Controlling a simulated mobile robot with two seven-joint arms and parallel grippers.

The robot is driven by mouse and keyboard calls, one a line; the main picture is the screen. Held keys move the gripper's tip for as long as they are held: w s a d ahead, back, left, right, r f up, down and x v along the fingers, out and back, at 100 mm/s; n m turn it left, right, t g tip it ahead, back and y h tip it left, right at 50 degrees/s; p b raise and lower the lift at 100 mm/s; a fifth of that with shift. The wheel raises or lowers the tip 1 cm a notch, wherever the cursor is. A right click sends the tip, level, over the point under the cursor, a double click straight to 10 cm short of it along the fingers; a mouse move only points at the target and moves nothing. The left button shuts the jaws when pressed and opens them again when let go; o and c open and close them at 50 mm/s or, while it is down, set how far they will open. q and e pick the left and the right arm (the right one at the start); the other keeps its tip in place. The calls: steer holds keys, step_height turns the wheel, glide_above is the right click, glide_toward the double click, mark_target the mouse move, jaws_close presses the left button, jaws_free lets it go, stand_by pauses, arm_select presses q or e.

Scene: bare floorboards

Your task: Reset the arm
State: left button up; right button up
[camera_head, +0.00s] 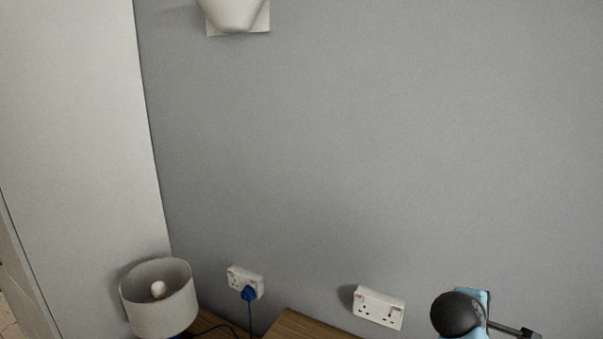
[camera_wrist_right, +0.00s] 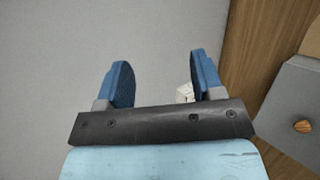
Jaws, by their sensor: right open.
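My right gripper (camera_wrist_right: 160,62) shows in the right wrist view with its two blue fingers apart. The gap between the fingers holds nothing, with a plain grey surface behind it. In the head view, a black rounded part and a light blue part of my right arm (camera_head: 459,314) show at the bottom right, low in front of the wall. My left arm and left gripper are in neither view.
A grey wall (camera_head: 380,140) fills most of the head view. A lamp (camera_head: 160,312) stands at lower left. A socket with a blue plug (camera_head: 245,283) and a double socket (camera_head: 379,308) are on the wall. Wooden surfaces (camera_head: 300,328) show below. A white fixture (camera_head: 238,16) hangs above.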

steer(key=s+a+f+m+g+y, duration=0.1)
steer(key=s+a+f+m+y, duration=0.15)
steer(key=s+f, duration=0.45)
steer(key=s+a+f+m+y, duration=0.25)
steer(key=s+f, duration=0.25)
steer(key=s, duration=0.5)
steer(key=s+a+f+m+g+y, duration=0.1)
steer(key=s+a+m+y, duration=0.15)
steer(key=s, duration=0.45)
steer(key=s+a+f+m+g+y, duration=0.1)
steer(key=s+a+m+y, duration=0.15)
steer(key=s, duration=0.55)
steer(key=w+a+f+t+y, duration=0.1)
steer(key=w+a+f+t, duration=0.1)
steer(key=f, duration=0.5)
steer(key=w+a+f+n+t+y, duration=0.1)
steer(key=w+a+f+t, duration=0.2)
steer(key=f, duration=0.4)
steer(key=shift+w+a+t, duration=0.25)
steer(key=shift+w+t, duration=0.6)
steer(key=shift+t, duration=0.25)
steer(key=shift+d, duration=0.1)
